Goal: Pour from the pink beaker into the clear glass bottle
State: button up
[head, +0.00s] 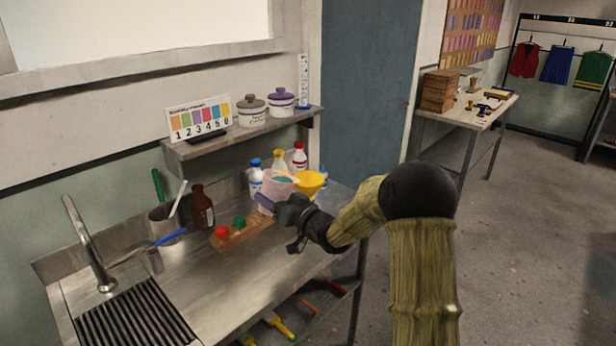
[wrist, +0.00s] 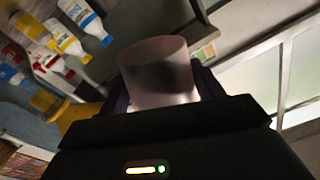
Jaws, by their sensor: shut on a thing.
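The pink beaker (head: 270,187) is held at my gripper (head: 272,202), raised above the steel counter and seemingly tilted. A teal patch shows at its mouth; I cannot tell if this is liquid. In the wrist view the translucent beaker (wrist: 158,65) sits between the dark fingers, with a darker band inside. A yellow funnel (head: 311,182) is just right of the beaker in the head view. The funnel also shows at the left of the wrist view (wrist: 75,116). I cannot make out the clear glass bottle; what is under the funnel is hidden by my arm and the beaker.
White bottles with blue (head: 255,164), yellow (head: 279,156) and red (head: 299,150) caps stand behind the beaker. A brown bottle (head: 202,210) and a wooden rack (head: 240,234) with red and green stoppers are to the left. The counter's front (head: 225,285) is clear.

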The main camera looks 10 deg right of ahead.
aim_at(278, 183)
jog(key=shift+w+d+r+m+p, duration=0.15)
jog(key=shift+r+m+p, duration=0.2)
jog(key=shift+r+p, duration=0.35)
jog(key=shift+w+d+r+m+p, duration=0.15)
jog(key=shift+r+m+p, duration=0.3)
jog(key=shift+p, duration=0.35)
jog(key=shift+r+p, duration=0.3)
jog(key=shift+p, duration=0.05)
jog(key=shift+s+d+r, duration=0.15)
jog(key=shift+d+r, duration=0.05)
jog(key=shift+r, duration=0.05)
jog(key=shift+a+r+m+p, duration=0.1)
jog(key=shift+r+m+p, duration=0.2)
jog(key=shift+p, duration=0.3)
jog(key=shift+w+r, duration=0.15)
jog(key=shift+w, duration=0.05)
